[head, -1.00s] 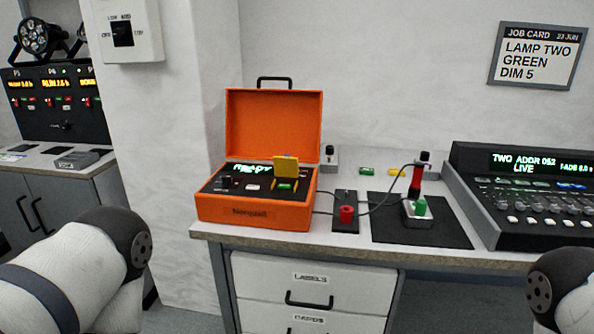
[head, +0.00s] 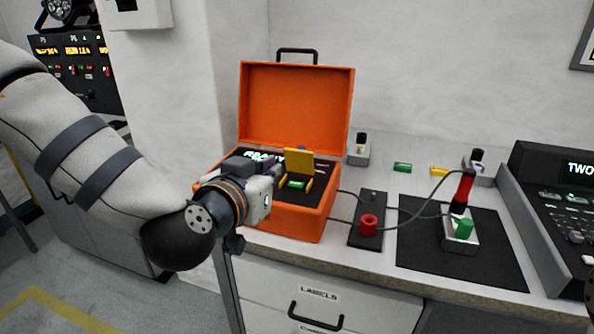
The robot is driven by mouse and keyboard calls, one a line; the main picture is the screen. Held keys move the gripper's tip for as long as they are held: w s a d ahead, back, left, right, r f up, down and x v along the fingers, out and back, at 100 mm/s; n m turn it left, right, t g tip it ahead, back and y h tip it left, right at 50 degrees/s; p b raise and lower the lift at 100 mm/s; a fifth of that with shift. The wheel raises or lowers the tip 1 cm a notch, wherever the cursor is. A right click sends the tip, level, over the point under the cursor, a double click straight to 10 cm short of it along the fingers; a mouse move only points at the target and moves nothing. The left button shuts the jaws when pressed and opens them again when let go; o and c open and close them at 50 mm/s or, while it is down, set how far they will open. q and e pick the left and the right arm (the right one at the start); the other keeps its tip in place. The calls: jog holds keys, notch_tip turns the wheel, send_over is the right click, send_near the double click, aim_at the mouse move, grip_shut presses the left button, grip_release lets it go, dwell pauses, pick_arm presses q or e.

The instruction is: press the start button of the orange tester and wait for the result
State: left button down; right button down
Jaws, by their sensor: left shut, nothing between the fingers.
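The orange tester (head: 295,105) stands open on the bench, its lid up at the back. A raised yellow flap (head: 299,161) stands on its dark panel, with a green piece (head: 297,184) below it. Part of a lit green display (head: 262,156) shows; its text is not readable now. My left gripper (head: 268,166) is shut and empty, over the left front of the tester, and hides much of the panel there. I cannot tell whether it touches anything. No start button can be made out. My right gripper is out of view.
A dark plate with a red knob (head: 368,226) lies right of the tester. Cables run to a red-and-black device (head: 462,193) on a black mat (head: 418,248). A green piece (head: 403,167) and a yellow one (head: 438,171) lie behind. A lighting console (head: 568,205) bounds the right.

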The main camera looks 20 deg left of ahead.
aim_at(295, 157)
pick_arm(q)
jog(key=shift+s, duration=0.15)
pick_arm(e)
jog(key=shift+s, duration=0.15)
